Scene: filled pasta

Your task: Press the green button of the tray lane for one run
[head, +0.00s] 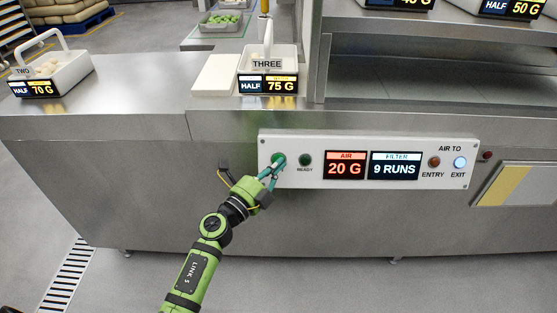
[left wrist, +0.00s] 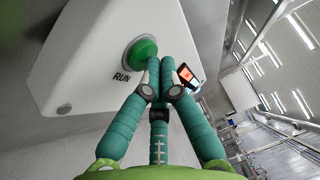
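The green button (head: 279,159) sits at the left end of a white control panel (head: 317,141) on the front of the steel machine. In the left wrist view the green button (left wrist: 139,54) has the label RUN beside it. My left gripper (head: 271,171) is at the button, its fingertips at or very close to the button's face. In the left wrist view the left gripper's fingers (left wrist: 160,66) are brought together with nothing between them; they overlap the button's edge. I cannot tell whether the button is pushed in. My right gripper is not in view.
The panel also has a dark green READY lamp (head: 305,160), an AIR display (head: 345,166) reading 20 G, a FILTER display (head: 396,166) reading 9 RUNS, an ENTRY lamp (head: 434,162) and a lit EXIT lamp (head: 460,163). Trays TWO (head: 72,72) and THREE (head: 287,57) stand on the counter above.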

